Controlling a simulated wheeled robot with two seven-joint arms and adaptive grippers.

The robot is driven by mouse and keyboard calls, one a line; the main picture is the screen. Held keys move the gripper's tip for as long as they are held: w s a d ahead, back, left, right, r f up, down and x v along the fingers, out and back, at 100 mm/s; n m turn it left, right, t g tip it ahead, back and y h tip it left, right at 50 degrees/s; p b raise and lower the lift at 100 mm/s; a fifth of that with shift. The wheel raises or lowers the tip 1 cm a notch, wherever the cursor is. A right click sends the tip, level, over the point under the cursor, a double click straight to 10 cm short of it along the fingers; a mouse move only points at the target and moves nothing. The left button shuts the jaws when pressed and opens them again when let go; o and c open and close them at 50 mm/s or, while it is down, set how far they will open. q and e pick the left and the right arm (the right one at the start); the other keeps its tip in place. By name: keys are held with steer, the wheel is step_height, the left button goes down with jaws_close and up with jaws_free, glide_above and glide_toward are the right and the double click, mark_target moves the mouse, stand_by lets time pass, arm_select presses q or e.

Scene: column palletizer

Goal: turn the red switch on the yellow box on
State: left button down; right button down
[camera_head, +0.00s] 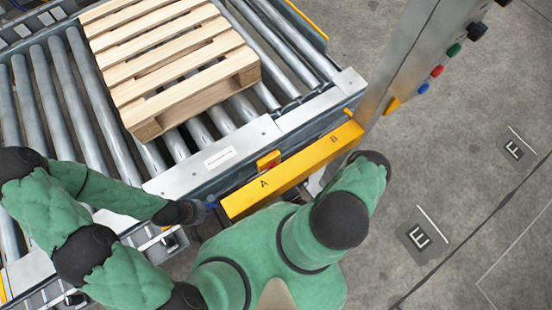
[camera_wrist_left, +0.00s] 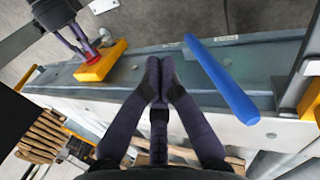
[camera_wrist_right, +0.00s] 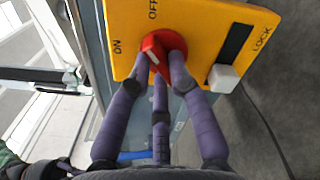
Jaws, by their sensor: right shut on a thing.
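The yellow box (camera_wrist_right: 195,25) fills the top of the right wrist view, with ON, OFF and LOCK printed on its face. Its round red switch (camera_wrist_right: 163,48) carries a pale mark pointing up-left, between the ON and OFF labels. My right gripper (camera_wrist_right: 163,62) is shut on the red switch, with fingers at both sides of it. The yellow box also shows in the left wrist view (camera_wrist_left: 100,62), with my right gripper at it. My left gripper (camera_wrist_left: 159,68) is shut and empty, apart from the box. In the head view the small yellow box (camera_head: 267,158) is partly hidden behind a yellow beam.
A yellow beam (camera_head: 290,172) marked A and B lies along the conveyor's near edge. A wooden pallet (camera_head: 170,65) rests on the rollers. A blue bar (camera_wrist_left: 220,80) is right of my left gripper. A post with buttons (camera_head: 425,50) stands at right, beside open floor.

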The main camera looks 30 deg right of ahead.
steer(key=n, duration=1)
steer(key=shift+f, duration=0.15)
stand_by(0.4)
steer(key=c, duration=1.1)
jaws_free()
steer(key=shift+c, duration=0.2)
steer(key=s, duration=1.2)
steer(key=shift+d, duration=0.4)
